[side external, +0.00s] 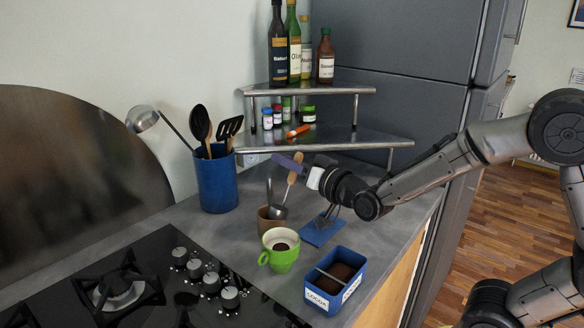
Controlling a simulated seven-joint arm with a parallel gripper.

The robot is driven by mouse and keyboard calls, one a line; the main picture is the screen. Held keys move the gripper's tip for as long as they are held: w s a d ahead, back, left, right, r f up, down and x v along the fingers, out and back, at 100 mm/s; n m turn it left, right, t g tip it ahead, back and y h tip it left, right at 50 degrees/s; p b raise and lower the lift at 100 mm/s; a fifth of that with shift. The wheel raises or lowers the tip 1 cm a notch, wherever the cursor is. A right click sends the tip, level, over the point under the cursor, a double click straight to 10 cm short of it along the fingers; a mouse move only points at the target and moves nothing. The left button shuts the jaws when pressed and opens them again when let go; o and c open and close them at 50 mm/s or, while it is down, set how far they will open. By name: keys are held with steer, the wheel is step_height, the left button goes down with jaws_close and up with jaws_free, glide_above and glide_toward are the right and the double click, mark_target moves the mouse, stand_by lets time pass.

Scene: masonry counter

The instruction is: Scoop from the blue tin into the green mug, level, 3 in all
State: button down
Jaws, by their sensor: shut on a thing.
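The blue tin (357,302), labelled COCOA, stands open near the counter's front edge with dark brown powder inside and a thin bar across its top. The green mug (283,262) stands upright to its left, with some dark brown matter at the bottom of its pale inside. My gripper (295,168) is shut on the wooden handle of a metal scoop (280,212). The scoop hangs bowl down, above and behind the mug, in front of or over a brown cup (268,226). Whether the bowl holds powder is unclear.
A blue base with a metal stand (318,236) sits behind the tin. A grey utensil stands in the brown cup. A blue utensil crock (217,185) is at the back left, a gas hob (150,285) at the front left. A corner shelf (330,138) holds jars and bottles.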

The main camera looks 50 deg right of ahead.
steer(key=shift+w+a+r+n, duration=0.1)
steer(key=shift+a+r+n, duration=0.45)
steer(key=shift+n, duration=0.3)
steer(key=shift+w+a+r+n, duration=0.1)
steer(key=shift+a+r+n, duration=0.2)
steer(key=shift+a+n, duration=0.4)
steer(key=shift+a+r+n, duration=0.45)
steer(key=shift+a+n, duration=0.05)
steer(key=shift+n, duration=0.45)
steer(key=shift+d, duration=0.1)
steer(key=s+d+f, duration=0.2)
steer(key=s, duration=0.4)
steer(key=s+d+f, duration=0.1)
steer(key=s+f, duration=0.1)
steer(key=s, duration=0.5)
steer(key=shift+s+d+f, duration=0.15)
steer(key=shift+s+d, duration=0.1)
steer(key=shift+d, duration=0.15)
steer(key=shift+f, duration=0.1)
